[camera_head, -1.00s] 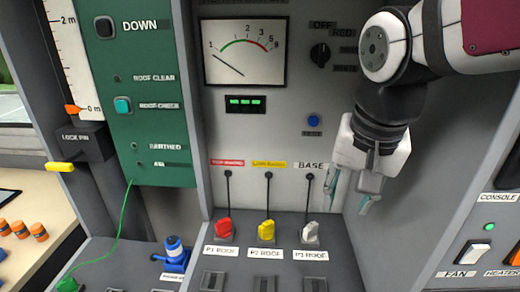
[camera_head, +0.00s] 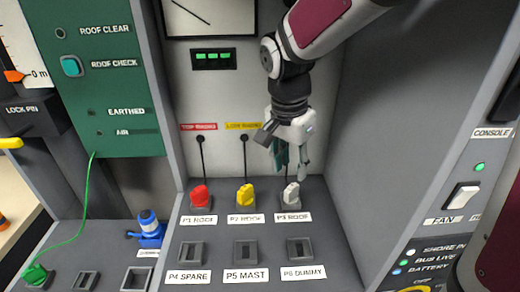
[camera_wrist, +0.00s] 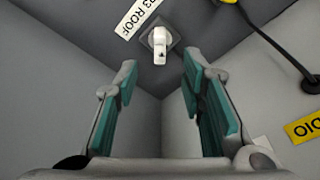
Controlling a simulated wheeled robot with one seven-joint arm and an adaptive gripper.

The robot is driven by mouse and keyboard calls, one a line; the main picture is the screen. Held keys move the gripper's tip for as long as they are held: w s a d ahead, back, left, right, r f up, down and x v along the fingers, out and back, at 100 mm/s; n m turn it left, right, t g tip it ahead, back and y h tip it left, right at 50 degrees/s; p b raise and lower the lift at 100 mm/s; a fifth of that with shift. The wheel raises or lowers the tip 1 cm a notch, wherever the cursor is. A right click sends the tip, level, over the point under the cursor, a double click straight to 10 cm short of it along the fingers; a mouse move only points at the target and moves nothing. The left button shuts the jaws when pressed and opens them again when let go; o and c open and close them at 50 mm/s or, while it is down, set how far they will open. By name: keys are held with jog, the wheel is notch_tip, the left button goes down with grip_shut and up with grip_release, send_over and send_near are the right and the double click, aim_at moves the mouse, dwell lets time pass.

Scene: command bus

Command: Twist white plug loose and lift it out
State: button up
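My gripper (camera_head: 291,170) is above the plug in the head view, fingers pointing down and apart from each other. In the wrist view my gripper (camera_wrist: 158,75) is open with teal pads, and nothing is between them. Whether the fingertips are level with the plug's top is hard to tell.
The red plug (camera_head: 200,195) and yellow plug (camera_head: 245,195) stand left of the white one. Sockets P4 SPARE, P5 MAST and P6 DUMMY (camera_head: 300,249) in front are empty. A grey side wall (camera_head: 385,140) rises at right.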

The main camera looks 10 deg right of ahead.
aim_at(292, 186)
jog(key=f, duration=0.5)
jog(key=d+f+b, duration=0.1)
jog(key=f, duration=0.2)
jog(key=shift+w+f, duration=0.1)
jog(key=shift+w, duration=0.2)
grip_shut()
